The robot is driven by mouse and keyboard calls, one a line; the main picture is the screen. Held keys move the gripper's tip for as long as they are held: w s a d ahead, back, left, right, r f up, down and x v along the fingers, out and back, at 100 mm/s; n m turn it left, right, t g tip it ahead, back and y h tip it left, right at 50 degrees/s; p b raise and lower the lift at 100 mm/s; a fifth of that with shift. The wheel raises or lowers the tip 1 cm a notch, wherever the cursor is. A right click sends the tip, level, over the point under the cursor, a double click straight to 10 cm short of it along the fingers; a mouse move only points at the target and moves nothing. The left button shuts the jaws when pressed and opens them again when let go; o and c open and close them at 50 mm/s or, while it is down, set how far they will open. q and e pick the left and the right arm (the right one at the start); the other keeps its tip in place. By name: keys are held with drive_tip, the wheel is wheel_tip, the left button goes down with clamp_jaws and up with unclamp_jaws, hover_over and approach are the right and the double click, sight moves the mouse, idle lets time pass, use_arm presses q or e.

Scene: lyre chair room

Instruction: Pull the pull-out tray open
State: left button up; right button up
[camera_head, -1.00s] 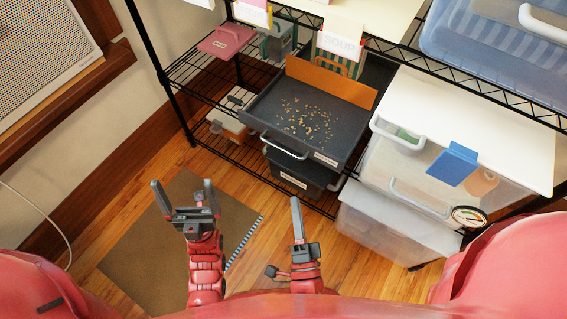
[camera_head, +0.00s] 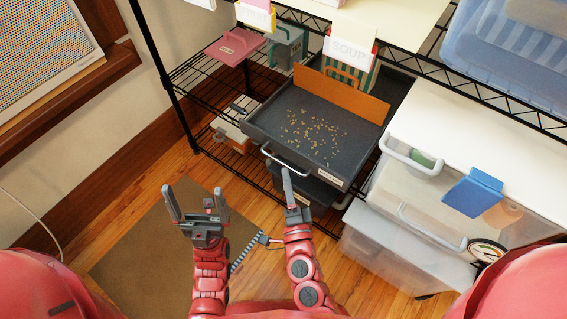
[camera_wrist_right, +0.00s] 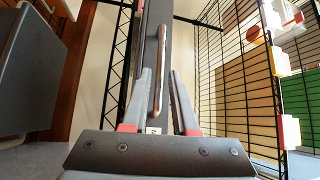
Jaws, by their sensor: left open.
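The dark grey pull-out tray (camera_head: 262,118), with small tan crumbs on its floor and an orange board at its back, sits on the black wire rack. Its light bar handle (camera_head: 283,160) is on the front face. My right gripper (camera_head: 288,178) is at the handle; one finger hides the other in the head view. In the right wrist view, the handle (camera_wrist_right: 158,58) stands upright between the two parted fingers of my right gripper (camera_wrist_right: 160,74). Contact cannot be told. My left gripper (camera_head: 194,190) is open and empty, lower left of the tray.
A dark bin (camera_head: 312,188) is below the tray. Clear plastic drawers (camera_head: 400,190) with a blue clip (camera_head: 472,193) stand at the right. A brown mat (camera_head: 135,245) lies on the open wood floor.

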sight(283, 163)
drive_tip(key=x, duration=0.5)
drive_tip(key=shift+c, duration=0.2)
clamp_jaws()
drive_tip(key=shift+s, duration=0.1)
idle(1.1)
